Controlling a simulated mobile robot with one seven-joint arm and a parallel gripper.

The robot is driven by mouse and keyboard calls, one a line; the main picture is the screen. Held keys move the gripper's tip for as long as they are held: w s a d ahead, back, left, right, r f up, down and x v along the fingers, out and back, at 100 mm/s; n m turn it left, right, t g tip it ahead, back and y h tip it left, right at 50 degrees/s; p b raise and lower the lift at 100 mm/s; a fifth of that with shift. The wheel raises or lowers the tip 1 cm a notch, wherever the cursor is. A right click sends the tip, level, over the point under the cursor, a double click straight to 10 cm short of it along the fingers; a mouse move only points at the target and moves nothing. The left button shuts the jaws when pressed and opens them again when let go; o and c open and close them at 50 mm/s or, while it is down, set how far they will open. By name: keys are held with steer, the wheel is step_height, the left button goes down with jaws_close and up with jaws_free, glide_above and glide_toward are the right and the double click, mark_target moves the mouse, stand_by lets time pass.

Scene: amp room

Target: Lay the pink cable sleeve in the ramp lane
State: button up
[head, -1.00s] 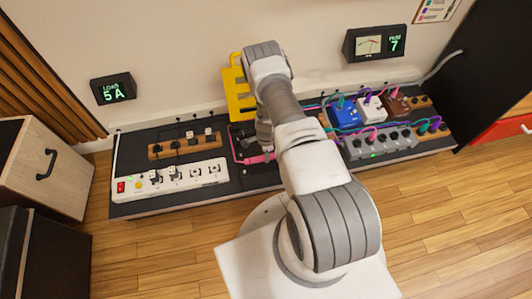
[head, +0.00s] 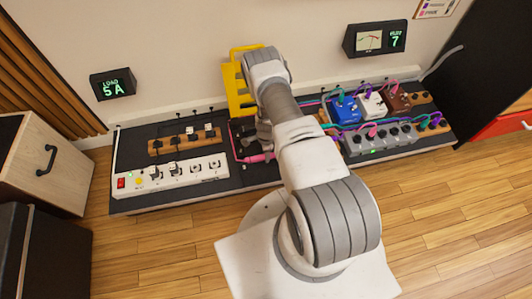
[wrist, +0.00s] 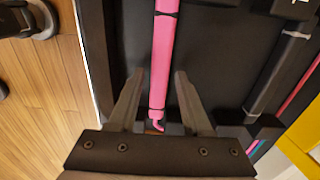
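The pink cable sleeve (wrist: 162,60) lies on the dark board in the wrist view, running from the top edge down between my fingers. Its near end has a thin pink lead. In the head view it shows as a short pink piece (head: 258,158) beside my wrist. My gripper (wrist: 159,74) is open, one finger on each side of the sleeve, with a gap on both sides. In the head view my arm hides most of the gripper. I cannot make out the ramp lane for certain; a yellow frame (head: 236,98) stands behind my wrist.
A black sleeve (wrist: 275,75) lies to the right in the wrist view. A white power strip (head: 170,177) and a wooden socket block (head: 184,143) are left on the board. Pedals (head: 345,110) and a grey unit (head: 380,139) with coloured cables crowd the right.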

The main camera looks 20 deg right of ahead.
steer(key=shift+o, duration=0.6)
step_height(320, 180, up, 17)
steer(key=p, duration=0.6)
steer(key=shift+r+p, duration=0.2)
steer(key=shift+p, duration=0.15)
